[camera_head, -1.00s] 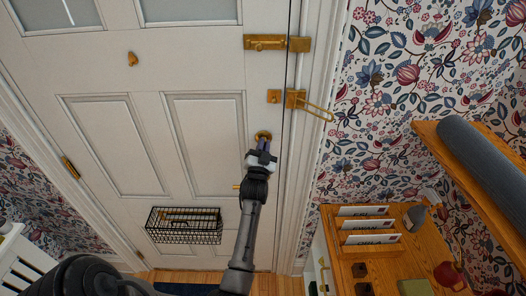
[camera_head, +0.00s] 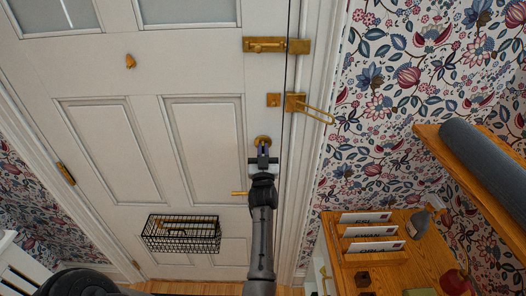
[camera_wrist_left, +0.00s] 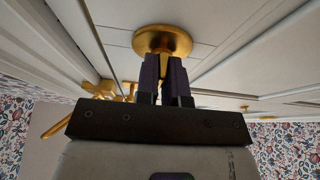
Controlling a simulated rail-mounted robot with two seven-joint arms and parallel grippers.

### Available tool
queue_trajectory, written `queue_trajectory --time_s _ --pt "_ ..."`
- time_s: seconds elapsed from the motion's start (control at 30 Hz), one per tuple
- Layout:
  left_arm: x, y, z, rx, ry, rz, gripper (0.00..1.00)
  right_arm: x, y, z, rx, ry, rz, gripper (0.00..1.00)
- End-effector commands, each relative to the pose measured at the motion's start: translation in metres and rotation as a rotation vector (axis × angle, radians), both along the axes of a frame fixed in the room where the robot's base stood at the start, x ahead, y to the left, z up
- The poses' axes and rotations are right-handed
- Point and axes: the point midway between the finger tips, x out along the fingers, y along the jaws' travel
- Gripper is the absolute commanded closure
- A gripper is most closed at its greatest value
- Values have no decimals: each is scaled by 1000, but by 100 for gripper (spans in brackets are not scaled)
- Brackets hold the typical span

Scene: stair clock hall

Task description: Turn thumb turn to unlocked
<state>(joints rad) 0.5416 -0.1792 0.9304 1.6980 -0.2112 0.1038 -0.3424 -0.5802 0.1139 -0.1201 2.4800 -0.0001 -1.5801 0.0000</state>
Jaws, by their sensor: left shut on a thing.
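The thumb turn shows as a round brass plate on the white door, above my left gripper in the head view (camera_head: 262,140). In the left wrist view the brass plate (camera_wrist_left: 163,40) is at top centre. My left gripper (camera_head: 263,155) reaches up to it, and its dark fingers (camera_wrist_left: 164,72) are together right at the plate. They are shut on the thumb turn's knob, which the fingers mostly hide. I cannot tell which way the knob points. My right gripper is not in view.
A brass slide bolt (camera_head: 266,45) and a swing-bar latch (camera_head: 308,107) sit higher on the door edge. A brass lever handle (camera_head: 240,193) is just below the gripper. A wire basket (camera_head: 181,233) hangs lower left; a wooden letter rack (camera_head: 345,247) stands right.

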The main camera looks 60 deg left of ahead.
Motion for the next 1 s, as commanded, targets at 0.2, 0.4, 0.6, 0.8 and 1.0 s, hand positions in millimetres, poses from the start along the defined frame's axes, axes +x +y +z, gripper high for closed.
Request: queue_trajectory --time_s 0.2,0.4,0.6,0.8,1.0 --pt "0 0 -1 -4 -3 -2 100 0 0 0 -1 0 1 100" --pt "0 0 -1 -4 -2 -2 81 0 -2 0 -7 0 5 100" --pt "0 0 0 -2 -2 -1 66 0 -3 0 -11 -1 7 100" --pt "0 0 -1 -2 -1 -1 66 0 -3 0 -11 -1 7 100" --pt "-1 -8 -9 -3 1 -6 66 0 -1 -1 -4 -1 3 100"
